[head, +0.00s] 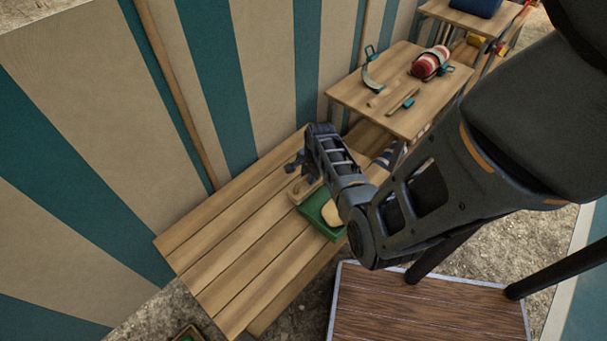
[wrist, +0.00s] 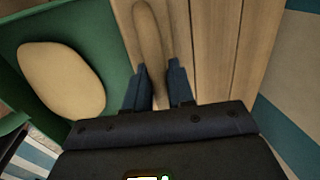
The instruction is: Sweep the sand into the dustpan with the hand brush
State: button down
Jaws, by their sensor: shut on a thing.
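The green dustpan (head: 311,209) lies on the slatted wooden bench under my arm; it fills the left of the wrist view (wrist: 20,50). A smooth, oval tan mound, which looks like the sand (wrist: 60,78), lies within the dustpan and also shows in the head view (head: 331,211). My gripper (wrist: 160,84) is shut on the light wooden handle of the hand brush (wrist: 147,35), just right of the dustpan's edge. In the head view my gripper (head: 297,166) is over the bench near the striped wall. The brush's bristles are hidden.
The slatted bench (head: 215,262) is bare at its near left. A striped cloth wall (head: 110,150) with wooden poles stands close behind it. A higher table (head: 400,85) holds a red-and-white roll (head: 430,62) and small tools. A dark plank-topped platform (head: 430,305) is at the lower right.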

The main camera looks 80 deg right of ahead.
jog(key=shift+s+f, duration=0.15)
jog(key=shift+s, duration=0.1)
jog(key=shift+a, duration=0.1)
notch_tip(320, 180, up, 7)
jog(key=w+d+p, duration=0.1)
jog(key=p, duration=0.5)
jog(key=shift+w+d, duration=0.15)
jog(key=shift+w, duration=0.25)
